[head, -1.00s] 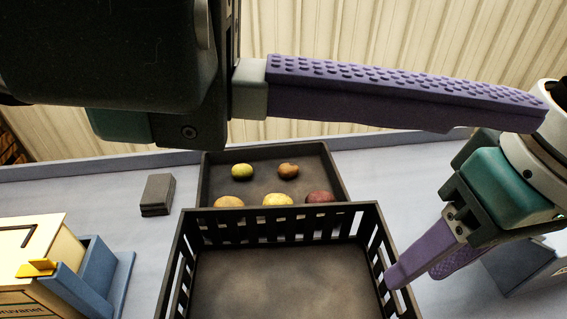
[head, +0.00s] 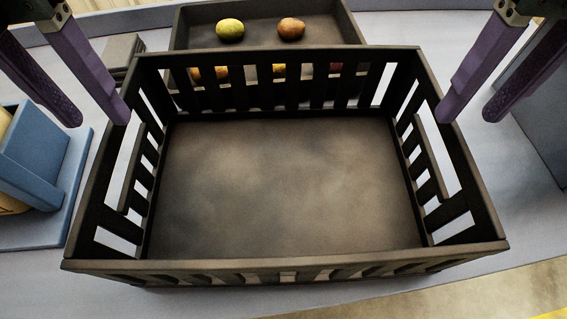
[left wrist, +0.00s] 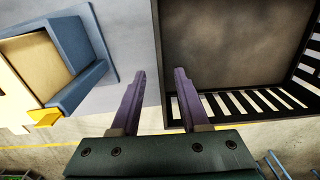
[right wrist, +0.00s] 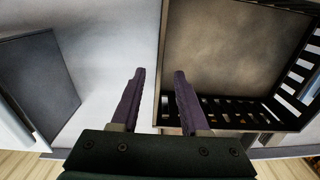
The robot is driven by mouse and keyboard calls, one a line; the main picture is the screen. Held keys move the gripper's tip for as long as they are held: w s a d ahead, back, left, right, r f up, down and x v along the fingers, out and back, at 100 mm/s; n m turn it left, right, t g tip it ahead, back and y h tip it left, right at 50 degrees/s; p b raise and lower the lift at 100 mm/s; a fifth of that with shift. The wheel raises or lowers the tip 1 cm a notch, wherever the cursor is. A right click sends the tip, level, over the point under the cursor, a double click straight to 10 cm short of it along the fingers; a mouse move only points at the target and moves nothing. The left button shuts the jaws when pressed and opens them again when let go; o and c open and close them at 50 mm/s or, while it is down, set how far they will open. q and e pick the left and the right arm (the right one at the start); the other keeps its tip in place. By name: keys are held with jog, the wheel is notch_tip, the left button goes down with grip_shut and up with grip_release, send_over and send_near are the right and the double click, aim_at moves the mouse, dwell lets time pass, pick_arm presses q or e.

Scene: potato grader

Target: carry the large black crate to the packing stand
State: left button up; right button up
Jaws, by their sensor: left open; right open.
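The large black crate (head: 290,266) stands upright and empty on the pale table, with slatted walls and an open slot in each side wall. Its floor shows in the left wrist view (left wrist: 215,45) and right wrist view (right wrist: 230,40). My left gripper (head: 100,118) is open at the left wall, pointing down. In the left wrist view one finger is over the inside and one over the outside. My right gripper (head: 468,117) is open at the right wall in the same way. Neither holds anything; whether the fingers touch the walls I cannot tell. I cannot identify the packing stand.
A dark tray (head: 262,36) with several potatoes lies right behind the crate. A blue holder (head: 40,160) stands to the left, and a small dark block (head: 122,48) lies behind left. A dark panel (head: 545,110) is at the right. The table's front edge is close before the crate.

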aim_at(119, 142)
pick_arm(q)
notch_tip(119, 142, down, 9)
jog(key=shift+r, duration=0.1)
pick_arm(e)
notch_tip(119, 142, down, 9)
jog(key=shift+r, duration=0.1)
pick_arm(q)
grip_shut()
pick_arm(e)
grip_shut()
dwell(0.9)
